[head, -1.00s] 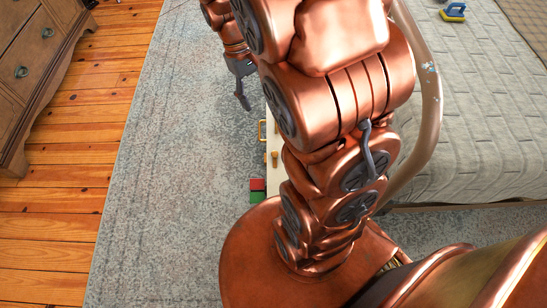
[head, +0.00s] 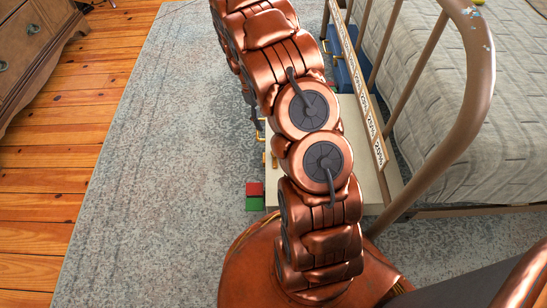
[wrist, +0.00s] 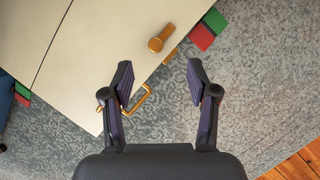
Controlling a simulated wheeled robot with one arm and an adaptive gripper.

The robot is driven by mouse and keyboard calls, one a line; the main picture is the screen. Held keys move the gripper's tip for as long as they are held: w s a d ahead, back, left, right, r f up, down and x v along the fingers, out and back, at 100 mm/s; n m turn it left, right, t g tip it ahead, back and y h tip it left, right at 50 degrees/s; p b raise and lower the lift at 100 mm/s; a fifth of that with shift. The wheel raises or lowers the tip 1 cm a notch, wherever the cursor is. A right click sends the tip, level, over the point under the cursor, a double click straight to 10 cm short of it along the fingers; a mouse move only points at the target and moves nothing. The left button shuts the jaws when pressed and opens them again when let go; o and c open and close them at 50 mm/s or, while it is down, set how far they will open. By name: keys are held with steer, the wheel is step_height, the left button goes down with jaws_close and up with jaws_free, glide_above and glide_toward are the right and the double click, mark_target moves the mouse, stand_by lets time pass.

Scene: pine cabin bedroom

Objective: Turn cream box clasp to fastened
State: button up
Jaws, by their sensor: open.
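The cream box (wrist: 95,40) fills the upper left of the wrist view; in the head view its pale top (head: 368,185) shows beside my arm. A brass clasp lever (wrist: 161,38) lies on the lid near the box's edge, slanted, with a small brass piece just below it at the edge. A brass loop handle (wrist: 138,101) sticks out from the same side. My gripper (wrist: 160,76) is open and empty. Its fingertips lie below the lever in the picture, the left one overlapping the box edge and handle. In the head view my arm mostly hides the gripper.
Red (wrist: 202,37) and green (wrist: 214,20) blocks sit at the box's right corner. A blue box (head: 346,72) stands behind the cream one. The bed's metal rail (head: 445,140) runs close on the right. The patterned rug (head: 160,150) on the left is clear.

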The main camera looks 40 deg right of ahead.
steer(key=shift+s+d+f+b, duration=0.3)
steer(key=shift+f+b, duration=0.8)
steer(key=shift+f, duration=1.75)
steer(key=shift+s+d+f+b, duration=0.3)
steer(key=shift+f+b, duration=0.75)
steer(key=shift+f, duration=1.85)
steer(key=shift+s+d+f+b, duration=0.3)
steer(key=shift+f+b, duration=0.8)
steer(key=shift+f, duration=1.75)
steer(key=shift+w+d, duration=0.1)
steer(key=shift+d, duration=0.05)
jaws_close()
